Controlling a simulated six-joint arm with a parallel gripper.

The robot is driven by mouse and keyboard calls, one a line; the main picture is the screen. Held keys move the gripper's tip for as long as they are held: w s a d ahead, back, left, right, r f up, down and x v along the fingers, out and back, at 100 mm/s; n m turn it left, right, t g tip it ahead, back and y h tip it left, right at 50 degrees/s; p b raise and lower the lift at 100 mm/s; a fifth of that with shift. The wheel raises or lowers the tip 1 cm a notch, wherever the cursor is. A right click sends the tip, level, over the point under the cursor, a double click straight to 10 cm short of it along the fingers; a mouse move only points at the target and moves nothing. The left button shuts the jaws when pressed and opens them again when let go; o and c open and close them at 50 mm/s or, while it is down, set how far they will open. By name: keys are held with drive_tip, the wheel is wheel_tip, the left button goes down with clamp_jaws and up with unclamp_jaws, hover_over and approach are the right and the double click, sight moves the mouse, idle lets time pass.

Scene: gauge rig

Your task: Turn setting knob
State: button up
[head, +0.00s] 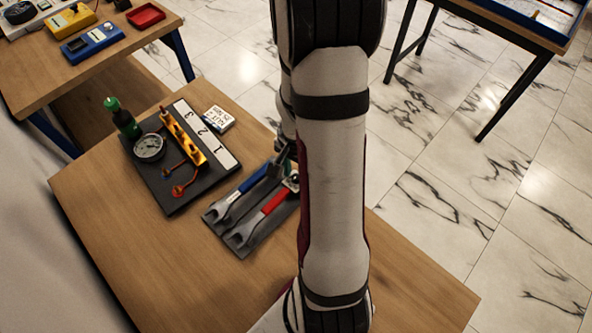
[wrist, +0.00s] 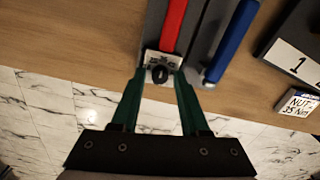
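In the wrist view a small dark knob (wrist: 160,75) sits on a white marked plate (wrist: 150,57) at the handle end of the red wrench (wrist: 173,25). My gripper (wrist: 161,79) has its two green fingers apart, one on each side of the knob. A gap seems to show between fingers and knob; I cannot tell whether they touch. In the head view the red wrench (head: 268,208) lies beside the blue wrench (head: 243,189) on a dark tray (head: 250,247). My arm hides the knob and most of my gripper there.
Left of the wrenches, a dark board (head: 172,204) carries a round gauge (head: 149,147), a yellow-orange block (head: 184,138) and a numbered white strip (head: 213,140). A green bottle (head: 122,118) and a small label block (head: 218,119) stand near it. The front of the wooden table (head: 150,255) is clear.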

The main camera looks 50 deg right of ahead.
drive_tip(key=shift+o, duration=0.5)
wheel_tip(320, 180, up, 16)
drive_tip(key=shift+a+f, duration=0.1)
